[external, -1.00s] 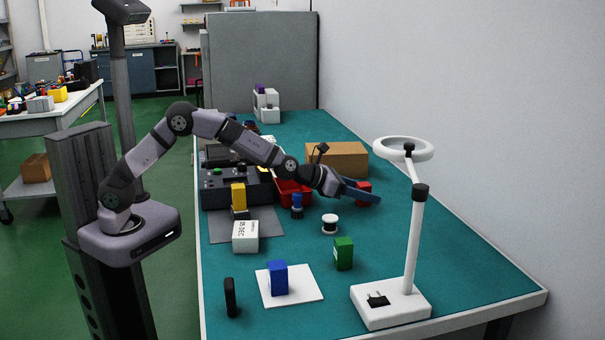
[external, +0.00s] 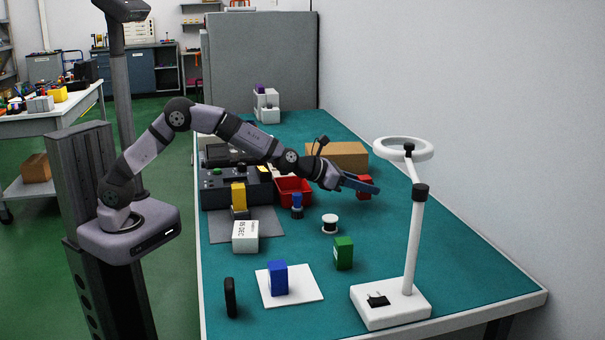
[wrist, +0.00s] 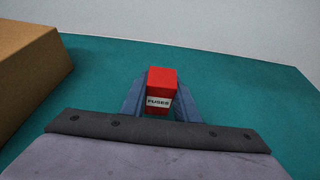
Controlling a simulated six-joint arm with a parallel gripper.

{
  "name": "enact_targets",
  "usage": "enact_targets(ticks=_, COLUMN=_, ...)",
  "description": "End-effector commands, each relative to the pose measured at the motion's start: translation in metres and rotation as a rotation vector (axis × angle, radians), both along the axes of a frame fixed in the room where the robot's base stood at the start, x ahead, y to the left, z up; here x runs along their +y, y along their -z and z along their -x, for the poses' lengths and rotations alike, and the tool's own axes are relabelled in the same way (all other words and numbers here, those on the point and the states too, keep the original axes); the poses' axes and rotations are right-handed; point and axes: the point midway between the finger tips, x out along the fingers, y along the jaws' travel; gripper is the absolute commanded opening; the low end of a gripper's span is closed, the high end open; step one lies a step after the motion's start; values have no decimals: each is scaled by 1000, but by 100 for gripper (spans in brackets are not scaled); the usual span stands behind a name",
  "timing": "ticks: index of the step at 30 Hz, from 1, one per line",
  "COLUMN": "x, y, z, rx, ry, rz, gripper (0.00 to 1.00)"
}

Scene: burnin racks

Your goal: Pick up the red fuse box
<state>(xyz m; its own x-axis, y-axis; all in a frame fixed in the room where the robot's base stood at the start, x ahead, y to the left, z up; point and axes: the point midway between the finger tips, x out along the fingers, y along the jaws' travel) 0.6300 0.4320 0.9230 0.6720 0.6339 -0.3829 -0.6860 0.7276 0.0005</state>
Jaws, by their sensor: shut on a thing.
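The red fuse box (wrist: 161,82) has a white label reading FUSES and sits between the two blue-grey fingers of my gripper (wrist: 160,98) in the wrist view. My gripper is shut on it. In the external view the red box (external: 364,190) shows partly behind the fingers of my gripper (external: 361,183), on the far right side of the green bench. It appears slightly above the bench, but the gap under it is hard to see.
A cardboard box (external: 338,154) stands close, to the left in the wrist view. A white ring lamp (external: 417,240) stands at the front right. A red bin (external: 294,193), green box (external: 343,254), blue box (external: 278,279) and white spool (external: 330,224) stand nearer. Bench right of the fuse box is clear.

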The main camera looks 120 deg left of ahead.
Motion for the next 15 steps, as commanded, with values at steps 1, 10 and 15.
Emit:
enact_targets(ticks=1, x=0, y=-14, z=0, rx=-3, ry=1, rz=-1, gripper=5)
enact_targets(ticks=10, x=0, y=-64, z=0, rx=-2, ry=1, rz=0, gripper=5)
enact_targets(ticks=15, x=0, y=-76, z=0, rx=-2, ry=1, rz=0, gripper=5)
